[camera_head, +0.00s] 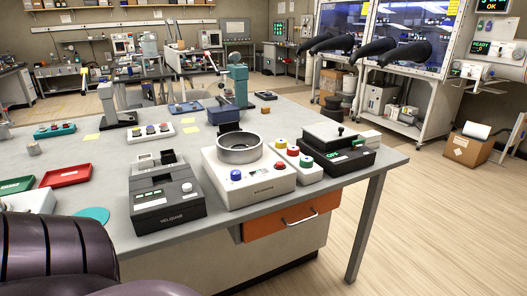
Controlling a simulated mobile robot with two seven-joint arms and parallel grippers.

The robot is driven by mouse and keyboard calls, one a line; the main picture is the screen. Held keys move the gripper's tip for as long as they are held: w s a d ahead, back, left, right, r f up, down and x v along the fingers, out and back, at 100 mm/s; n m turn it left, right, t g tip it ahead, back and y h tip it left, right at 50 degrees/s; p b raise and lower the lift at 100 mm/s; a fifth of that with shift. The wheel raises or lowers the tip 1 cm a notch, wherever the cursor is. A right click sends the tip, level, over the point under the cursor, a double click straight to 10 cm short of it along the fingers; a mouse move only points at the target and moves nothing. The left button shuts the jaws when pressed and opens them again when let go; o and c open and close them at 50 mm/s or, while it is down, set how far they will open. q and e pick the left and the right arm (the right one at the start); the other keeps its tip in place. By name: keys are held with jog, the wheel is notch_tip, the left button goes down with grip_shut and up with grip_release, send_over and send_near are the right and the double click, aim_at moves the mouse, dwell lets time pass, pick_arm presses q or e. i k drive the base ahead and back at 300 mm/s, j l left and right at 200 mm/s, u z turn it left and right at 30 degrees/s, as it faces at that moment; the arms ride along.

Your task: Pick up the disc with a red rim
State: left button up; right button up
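I cannot make out a disc with a red rim in the head view. A flat teal disc (92,214) lies near the left front of the grey table (240,222), partly hidden by a dark ribbed shape in the lower left corner. No red rim shows on its visible part. Neither of my grippers can be made out in this view.
A dark device (166,218) and a white device with a metal ring (222,178) stand near the table's front edge. Behind are a red tray (66,176), a green tray (16,186) and button boxes. An orange drawer (290,219) sits below.

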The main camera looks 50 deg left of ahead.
aim_at(293, 150)
jog(key=u, duration=1.45)
